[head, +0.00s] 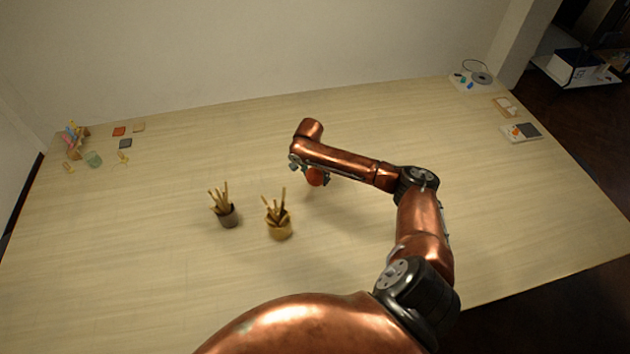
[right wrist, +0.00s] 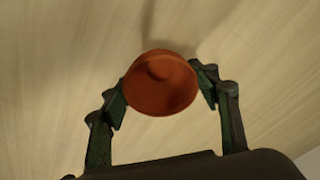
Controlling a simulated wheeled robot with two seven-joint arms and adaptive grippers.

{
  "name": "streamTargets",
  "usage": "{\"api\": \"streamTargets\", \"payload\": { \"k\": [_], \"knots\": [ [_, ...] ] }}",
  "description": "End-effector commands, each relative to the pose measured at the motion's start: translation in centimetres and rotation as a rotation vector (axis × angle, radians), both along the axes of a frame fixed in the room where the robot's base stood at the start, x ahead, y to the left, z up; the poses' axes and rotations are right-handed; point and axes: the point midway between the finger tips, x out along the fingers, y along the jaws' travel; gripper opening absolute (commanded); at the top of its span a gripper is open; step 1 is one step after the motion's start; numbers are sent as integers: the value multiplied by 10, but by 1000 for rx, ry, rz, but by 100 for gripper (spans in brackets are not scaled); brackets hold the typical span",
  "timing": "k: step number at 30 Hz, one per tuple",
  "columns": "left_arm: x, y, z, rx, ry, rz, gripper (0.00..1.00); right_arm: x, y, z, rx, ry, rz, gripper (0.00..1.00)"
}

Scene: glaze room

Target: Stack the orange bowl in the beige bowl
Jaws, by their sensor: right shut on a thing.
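The orange bowl (head: 318,177) shows partly below the end of my right arm in the head view. In the right wrist view the orange bowl (right wrist: 160,85) sits between the two fingers of my right gripper (right wrist: 162,88), which is shut on it. The bowl appears to be off the table, with soft shadows on the wood. In the head view my right gripper (head: 307,170) is mostly covered by its own wrist. I cannot make out the beige bowl in either view; my arm may hide it. My left gripper is not in view.
A dark pot (head: 228,218) and a tan pot (head: 280,230), both holding brushes, stand left of my right gripper on the wooden table (head: 150,240). Small items lie at the far left and far right edges. The table's left middle is clear.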

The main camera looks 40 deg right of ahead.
Motion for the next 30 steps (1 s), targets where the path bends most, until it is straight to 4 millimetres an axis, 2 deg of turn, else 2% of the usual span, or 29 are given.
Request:
{"api": "streamTargets", "payload": {
  "k": [7,14,24,25,30],
  "knots": [
    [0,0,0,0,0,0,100,10,-5,-12,0,0,0,24],
    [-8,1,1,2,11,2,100,10,-5,-42,-1,1,0,24],
    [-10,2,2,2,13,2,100,9,-5,-45,-1,1,0,24],
    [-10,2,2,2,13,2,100,9,-5,-46,0,1,0,56],
    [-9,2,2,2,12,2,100,9,-5,-46,-1,1,0,68]
  ]
}}
